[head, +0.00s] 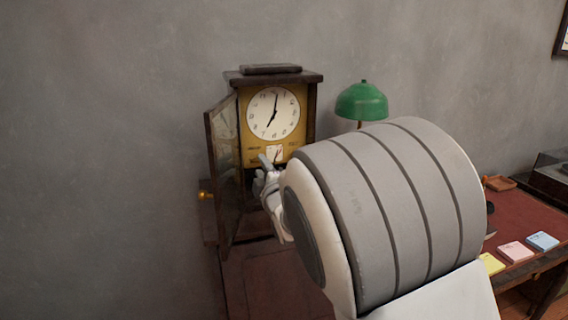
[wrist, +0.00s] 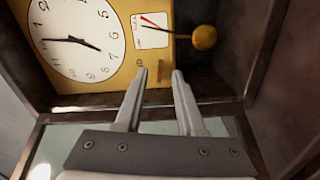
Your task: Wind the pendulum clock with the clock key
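The pendulum clock (head: 313,100) is a dark wooden case with a gold front and a round white dial (head: 273,113). Its glass door (head: 222,170) hangs open to the left. In the wrist view the dial (wrist: 75,38) appears turned sideways, beside a small white gauge (wrist: 152,30) and a round brass pendulum bob (wrist: 204,37). My gripper (wrist: 159,74) is in front of the open case, below the dial. Its two fingers are apart, with nothing visible between them. I cannot make out the clock key for certain in either view.
A small brass knob-like piece (head: 205,195) shows left of the open door. A green lamp (head: 362,100) stands right of the clock. A red-topped desk (head: 510,215) at right carries colored note pads (head: 515,251). My arm hides much of the middle.

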